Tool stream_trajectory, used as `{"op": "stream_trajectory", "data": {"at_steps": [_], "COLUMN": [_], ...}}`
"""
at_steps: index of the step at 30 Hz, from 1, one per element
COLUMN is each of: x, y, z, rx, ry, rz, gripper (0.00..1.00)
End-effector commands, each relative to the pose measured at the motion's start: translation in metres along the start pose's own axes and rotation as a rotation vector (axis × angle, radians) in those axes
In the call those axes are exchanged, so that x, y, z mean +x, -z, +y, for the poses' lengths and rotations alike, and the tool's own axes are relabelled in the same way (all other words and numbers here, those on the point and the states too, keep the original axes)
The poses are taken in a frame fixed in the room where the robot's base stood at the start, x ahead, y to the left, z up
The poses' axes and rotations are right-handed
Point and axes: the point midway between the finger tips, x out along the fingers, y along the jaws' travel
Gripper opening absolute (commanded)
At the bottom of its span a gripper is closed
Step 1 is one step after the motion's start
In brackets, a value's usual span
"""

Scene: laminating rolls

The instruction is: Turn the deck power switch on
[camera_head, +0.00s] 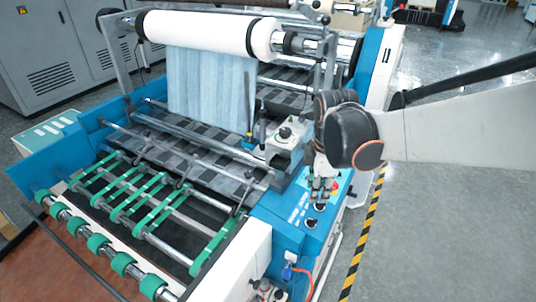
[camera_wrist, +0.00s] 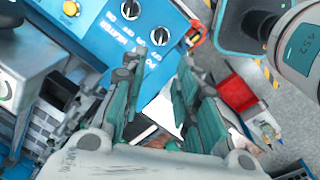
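The blue control panel (camera_head: 291,226) is on the machine's near right corner. It carries dark rotary switches, one in front of my gripper (camera_head: 322,197) in the head view (camera_head: 310,223). In the wrist view, two black-and-white rotary switches (camera_wrist: 159,36) (camera_wrist: 130,10) show on the panel, with ON and OFF marks and a label that seems to read HEATER. I cannot tell which switch is the deck power switch. My gripper, also in the wrist view (camera_wrist: 162,62), is open, its two teal-padded fingers apart with nothing between them. Its tips are close to the panel; contact cannot be judged.
A yellow button (camera_wrist: 70,8) sits on the panel. A red-and-yellow emergency stop (camera_head: 335,186) is beside my gripper. A grey box with a black knob (camera_head: 286,133) stands behind the panel. Floor right of the striped tape (camera_head: 364,232) is clear.

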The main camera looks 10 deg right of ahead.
Motion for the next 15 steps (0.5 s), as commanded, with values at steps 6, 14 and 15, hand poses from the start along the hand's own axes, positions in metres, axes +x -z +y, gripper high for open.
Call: {"op": "stream_trajectory", "data": {"at_steps": [6, 14, 15], "x": [0.015, 0.062, 0.070], "y": [0.001, 0.001, 0.001], "z": [0.003, 0.002, 0.002], "rx": [-0.031, -0.029, -0.029], "ry": [0.010, 0.009, 0.009], "rz": [-0.002, -0.002, -0.002], "gripper": [0.28, 0.28, 0.28]}}
